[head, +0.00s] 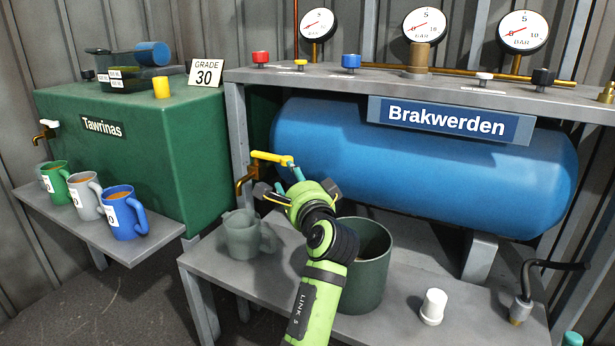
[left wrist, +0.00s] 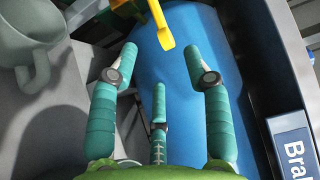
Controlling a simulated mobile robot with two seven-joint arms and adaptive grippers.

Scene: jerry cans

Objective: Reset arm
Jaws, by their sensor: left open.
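My left gripper (head: 280,184) is in front of the blue Brakwerden tank (head: 400,165), just below the yellow tap handle (head: 270,157). Its teal fingers are spread and hold nothing. In the left wrist view the gripper (left wrist: 160,65) shows its fingers apart over the blue tank (left wrist: 178,85). The yellow handle (left wrist: 160,25) lies beyond the fingertips, with a visible gap. The tap's brass body (head: 243,180) is partly hidden by a finger. My right gripper is not in view.
A grey mug (head: 243,236) stands on the lower shelf (head: 222,268) below the tap. A dark green bucket (head: 368,275) stands behind my left forearm. A white knob-like item (head: 433,306) is to its right. Colored mugs (head: 122,213) stand before the green Tawrinas tank (head: 170,150).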

